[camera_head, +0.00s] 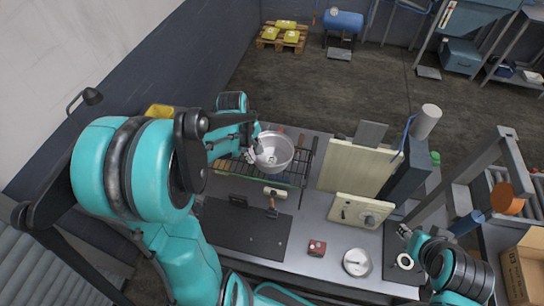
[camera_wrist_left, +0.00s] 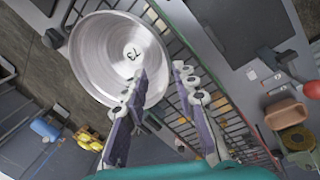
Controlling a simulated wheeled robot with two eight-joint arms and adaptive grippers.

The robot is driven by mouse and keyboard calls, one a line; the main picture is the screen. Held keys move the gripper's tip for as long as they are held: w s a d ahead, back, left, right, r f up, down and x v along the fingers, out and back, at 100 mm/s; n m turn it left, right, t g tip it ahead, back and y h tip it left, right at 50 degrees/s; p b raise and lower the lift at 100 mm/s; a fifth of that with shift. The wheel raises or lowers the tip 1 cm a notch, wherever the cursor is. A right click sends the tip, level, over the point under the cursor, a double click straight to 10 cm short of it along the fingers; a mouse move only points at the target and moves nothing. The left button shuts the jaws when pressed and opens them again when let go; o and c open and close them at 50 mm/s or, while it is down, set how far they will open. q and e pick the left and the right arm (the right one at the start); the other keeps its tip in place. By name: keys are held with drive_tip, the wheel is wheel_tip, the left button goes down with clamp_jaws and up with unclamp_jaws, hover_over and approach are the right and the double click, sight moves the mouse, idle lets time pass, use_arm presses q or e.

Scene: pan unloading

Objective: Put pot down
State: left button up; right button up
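The pot (camera_head: 273,152) is a round silver metal pan over the black wire rack (camera_head: 290,178). In the left wrist view the pot (camera_wrist_left: 115,55) shows its inside with the number 73. My left gripper (camera_head: 254,150) is at the pot's left rim. In the left wrist view its fingers (camera_wrist_left: 161,72) stand apart, one over the pot's inside and one outside the rim, with a gap between them. I cannot tell whether the pot rests fully on the rack. My right gripper (camera_head: 404,232) is at the lower right, small and away from the pot.
A black mat (camera_head: 240,228) lies in front of the rack. Cream boards (camera_head: 358,168) stand right of it.

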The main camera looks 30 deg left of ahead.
sight(259, 170)
use_arm(q)
drive_tip(key=x, duration=0.7)
drive_tip(key=shift+s+f, duration=0.3)
clamp_jaws()
